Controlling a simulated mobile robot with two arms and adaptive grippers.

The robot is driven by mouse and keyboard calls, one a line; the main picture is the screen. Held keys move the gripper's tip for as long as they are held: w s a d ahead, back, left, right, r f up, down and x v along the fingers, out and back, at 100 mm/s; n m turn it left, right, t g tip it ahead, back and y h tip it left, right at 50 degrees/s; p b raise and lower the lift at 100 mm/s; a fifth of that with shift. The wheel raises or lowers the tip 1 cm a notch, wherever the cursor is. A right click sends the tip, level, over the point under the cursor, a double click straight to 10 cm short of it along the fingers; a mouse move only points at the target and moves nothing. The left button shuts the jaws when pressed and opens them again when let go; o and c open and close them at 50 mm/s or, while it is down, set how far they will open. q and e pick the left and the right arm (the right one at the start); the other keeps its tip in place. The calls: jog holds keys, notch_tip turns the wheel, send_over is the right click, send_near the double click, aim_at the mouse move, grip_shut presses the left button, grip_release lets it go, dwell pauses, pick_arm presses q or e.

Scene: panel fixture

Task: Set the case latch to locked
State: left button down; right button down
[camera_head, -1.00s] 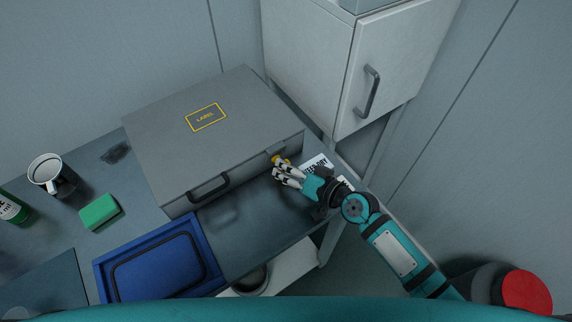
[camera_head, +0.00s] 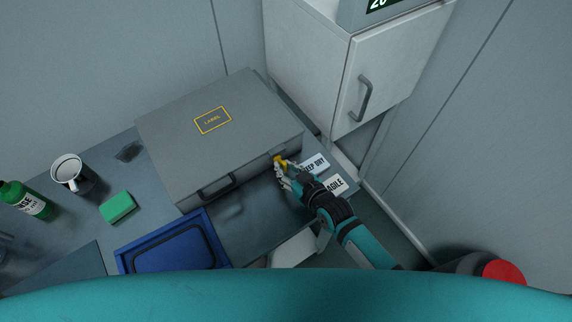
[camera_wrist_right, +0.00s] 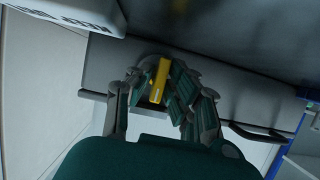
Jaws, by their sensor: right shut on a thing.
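The grey case (camera_head: 220,135) stands closed on the bench with a yellow-framed label on its lid. Its yellow latch (camera_head: 279,160) is on the front face near the right end. My right gripper (camera_head: 281,169) is at the latch. In the right wrist view the yellow latch (camera_wrist_right: 160,77) lies between the fingers of the gripper (camera_wrist_right: 160,95), which is shut on it. The fingers partly hide the latch, so its exact setting is hard to tell. My left gripper is in neither view.
A blue tray (camera_head: 128,260), green sponge (camera_head: 117,207), mug (camera_head: 68,172) and green bottle (camera_head: 25,200) are on the left of the bench. A white cabinet (camera_head: 385,75) stands behind at right.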

dwell(0.3)
jog(key=c, duration=1.4)
grip_release()
jog(key=shift+o, duration=0.2)
jog(key=v, duration=1.2)
